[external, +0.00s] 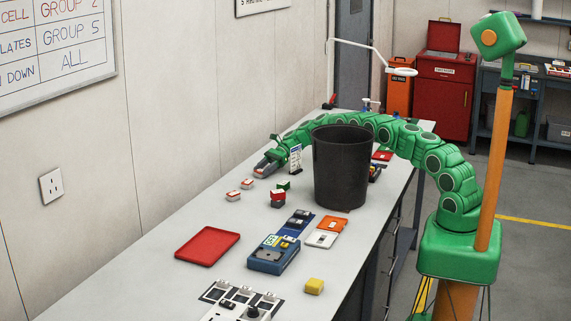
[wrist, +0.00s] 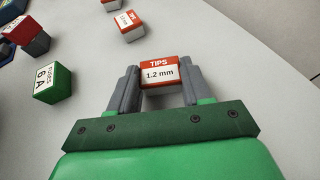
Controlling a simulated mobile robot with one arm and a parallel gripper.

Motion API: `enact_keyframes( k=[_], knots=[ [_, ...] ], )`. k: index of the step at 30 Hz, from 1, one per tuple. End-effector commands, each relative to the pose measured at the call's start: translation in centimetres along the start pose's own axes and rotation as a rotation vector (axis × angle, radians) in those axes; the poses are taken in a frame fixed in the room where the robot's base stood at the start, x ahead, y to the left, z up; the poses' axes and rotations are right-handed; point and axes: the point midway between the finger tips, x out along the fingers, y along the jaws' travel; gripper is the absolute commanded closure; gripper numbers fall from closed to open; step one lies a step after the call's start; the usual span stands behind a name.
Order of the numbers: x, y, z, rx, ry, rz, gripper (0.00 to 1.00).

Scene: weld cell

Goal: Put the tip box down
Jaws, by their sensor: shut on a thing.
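The tip box (wrist: 160,72) has a red top and a white label reading "TIPS 1.2 mm". In the wrist view it sits between the two grey fingers of my gripper (wrist: 158,82), which is shut on it. In the external view my gripper (external: 264,169) is over the left part of the bench, left of the black bin. The box is too small there to make out clearly. I cannot tell whether its underside touches the bench.
Another tip box (wrist: 129,24) and a green fuse box (wrist: 52,84) stand on the bench (external: 170,285). A black bin (external: 341,170), a red tray (external: 208,246) and a blue device (external: 272,256) are also there. Bare bench surrounds the red tray.

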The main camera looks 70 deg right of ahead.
Motion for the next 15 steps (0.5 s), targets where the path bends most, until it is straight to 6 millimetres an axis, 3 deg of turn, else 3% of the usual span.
enact_keyframes(
  k=[1,6,15],
  knots=[
    [0.04,0.00,-0.08,0.000,0.000,0.000,0.50],
    [0.01,-0.01,-0.05,0.000,0.000,0.000,0.26],
    [-0.05,-0.02,0.04,0.000,0.000,-0.001,0.26]
  ],
)
